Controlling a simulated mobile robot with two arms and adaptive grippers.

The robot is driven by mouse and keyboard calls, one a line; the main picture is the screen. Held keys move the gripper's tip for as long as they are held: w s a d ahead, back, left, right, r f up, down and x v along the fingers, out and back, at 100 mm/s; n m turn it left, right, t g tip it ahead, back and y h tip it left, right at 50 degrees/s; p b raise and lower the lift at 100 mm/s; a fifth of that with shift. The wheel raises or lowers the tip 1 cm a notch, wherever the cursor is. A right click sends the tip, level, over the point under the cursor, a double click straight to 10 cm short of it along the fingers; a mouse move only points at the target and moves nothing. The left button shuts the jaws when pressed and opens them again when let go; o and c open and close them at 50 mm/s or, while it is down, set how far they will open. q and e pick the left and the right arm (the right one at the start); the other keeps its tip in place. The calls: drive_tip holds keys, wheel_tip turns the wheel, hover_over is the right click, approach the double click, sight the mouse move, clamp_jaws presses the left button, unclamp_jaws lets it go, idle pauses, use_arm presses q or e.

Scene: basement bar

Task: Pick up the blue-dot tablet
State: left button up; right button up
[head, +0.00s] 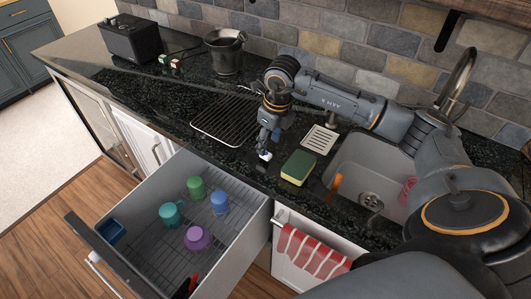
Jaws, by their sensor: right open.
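A small white block (264,155), which looks like the blue-dot tablet, sits on the dark counter near its front edge; its dot is too small to make out clearly. My right gripper (265,147) points down right above it, with its fingertips at or very near the block. The gripper is open, and the fingers partly hide the block. Two other small pale blocks stand at the back left of the counter, one with a greenish mark (163,59) and one with a reddish mark (176,65). My left gripper is not in view.
A pulled-out drawer (160,183) with several coloured cups lies below the counter edge. A black rack (222,119) is left of the gripper; a green-and-yellow sponge (298,167) and sink (352,160) are right. A metal bucket (226,55) and black speaker (131,40) stand behind.

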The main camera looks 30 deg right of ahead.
sight(265, 157)
drive_tip(key=f, duration=0.1)
drive_tip(key=f+p, duration=0.1)
drive_tip(key=f, duration=0.1)
drive_tip(key=shift+w+a+f, duration=0.15)
drive_tip(key=shift+a+f, duration=0.1)
drive_tip(key=shift+f, duration=0.3)
drive_tip(key=c, duration=0.9)
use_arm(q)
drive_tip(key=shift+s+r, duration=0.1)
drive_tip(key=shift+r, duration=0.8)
use_arm(e)
drive_tip(key=shift+c, duration=0.2)
drive_tip(key=shift+w+r, duration=0.1)
